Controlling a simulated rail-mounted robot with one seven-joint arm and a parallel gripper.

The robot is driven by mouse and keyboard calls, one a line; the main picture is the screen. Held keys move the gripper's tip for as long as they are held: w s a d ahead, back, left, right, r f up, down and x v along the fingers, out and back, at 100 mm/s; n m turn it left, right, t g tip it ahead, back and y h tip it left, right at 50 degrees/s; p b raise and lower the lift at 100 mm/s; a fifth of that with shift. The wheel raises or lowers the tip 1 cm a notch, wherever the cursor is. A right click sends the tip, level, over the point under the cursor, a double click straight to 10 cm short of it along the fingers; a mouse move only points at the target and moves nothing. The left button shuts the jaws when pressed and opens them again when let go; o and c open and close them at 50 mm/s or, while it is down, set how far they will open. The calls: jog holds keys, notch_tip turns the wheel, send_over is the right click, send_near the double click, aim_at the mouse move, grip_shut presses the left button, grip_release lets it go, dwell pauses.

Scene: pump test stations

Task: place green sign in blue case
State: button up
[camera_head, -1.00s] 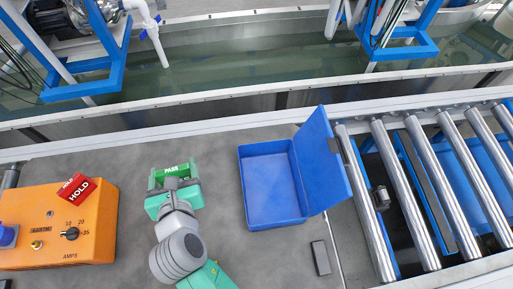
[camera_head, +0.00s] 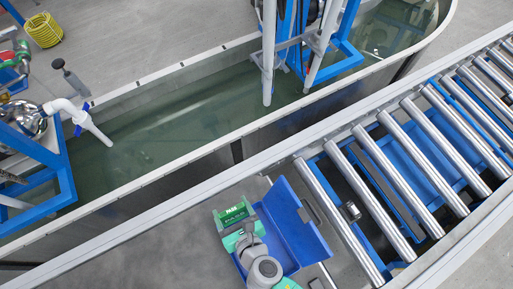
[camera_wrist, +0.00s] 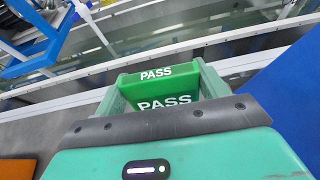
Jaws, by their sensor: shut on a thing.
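The green sign (camera_head: 233,214) reads PASS and sits between the fingers of my gripper (camera_head: 241,234). In the wrist view the sign (camera_wrist: 167,88) shows between the two pale green fingers, and my gripper (camera_wrist: 160,80) is shut on it. The blue case (camera_head: 293,222) stands open on the grey bench, its lid raised on the right side. In the head view the sign overlaps the case's left upper edge; its height above the case cannot be told. My arm hides much of the case's inside. In the wrist view a blue surface (camera_wrist: 285,95), likely the case, is to the right.
A roller conveyor (camera_head: 400,150) runs along the right of the case. A water tank (camera_head: 190,120) lies behind the bench rail. An orange box (camera_wrist: 15,166) shows at the lower left of the wrist view. A small dark object (camera_head: 310,212) lies beside the lid.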

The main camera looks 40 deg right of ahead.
aim_at(241, 211)
jog(key=s, duration=0.1)
jog(key=s+d, duration=0.1)
jog(key=shift+s+d+r+y+p, duration=0.1)
jog(key=shift+s+d+y+p, duration=0.1)
jog(key=shift+s+y+p, duration=0.15)
notch_tip(241, 211, down, 19)
jog(key=b, duration=1.4)
jog(key=shift+r, duration=0.1)
jog(key=shift+w+r, duration=0.1)
jog(key=shift+r, duration=0.15)
jog(key=o, duration=0.5)
jog(key=shift+f, duration=0.2)
jog(key=o, duration=0.5)
jog(key=shift+r, duration=0.1)
